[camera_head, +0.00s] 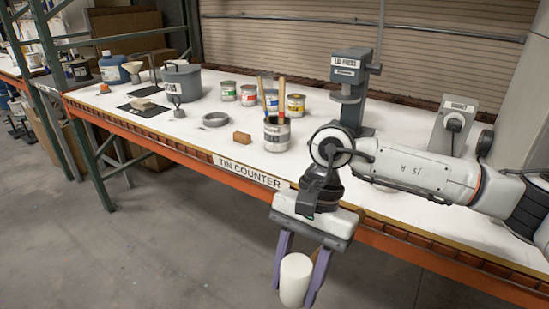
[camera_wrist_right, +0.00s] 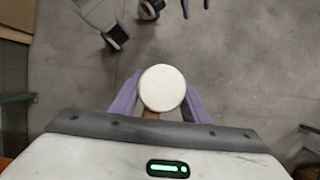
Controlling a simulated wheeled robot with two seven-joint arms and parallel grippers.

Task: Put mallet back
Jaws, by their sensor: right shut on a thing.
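The mallet (camera_head: 295,279) shows as a white, rounded cylinder head in front of the counter. My right gripper (camera_head: 298,285) is shut on it, with its purple fingers on either side, pointing down over the floor. In the right wrist view the mallet's round white face (camera_wrist_right: 162,88) sits between the fingers, with a bit of wooden handle (camera_wrist_right: 150,115) below it. The rest of the handle is hidden. My left gripper is outside the head view; two purple fingertips (camera_wrist_right: 196,7) at the top of the right wrist view look like its own, apart with nothing visible between them.
The white tin counter (camera_head: 200,135) has an orange front beam. Floor in front is clear.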

